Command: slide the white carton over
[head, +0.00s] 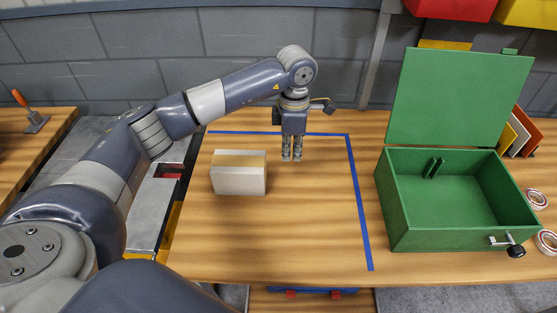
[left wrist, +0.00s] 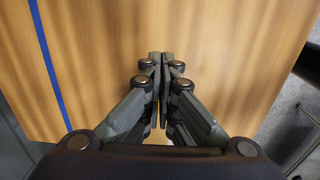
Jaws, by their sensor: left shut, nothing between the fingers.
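The white carton (head: 238,181) with a tan band along its top stands on the wooden table (head: 310,240), left of centre in the head view. My left gripper (head: 291,158) points down to the right of the carton and a little farther back, apart from it. In the left wrist view its fingers (left wrist: 160,60) are together over bare wood with nothing between them. The carton is not clearly visible in the wrist view. My right gripper is not in view.
Blue tape (head: 358,200) marks the table along the back and right. An open green box (head: 455,200) with a raised lid stands to the right. Tape rolls (head: 546,241) lie at the far right. The table in front of my gripper is clear.

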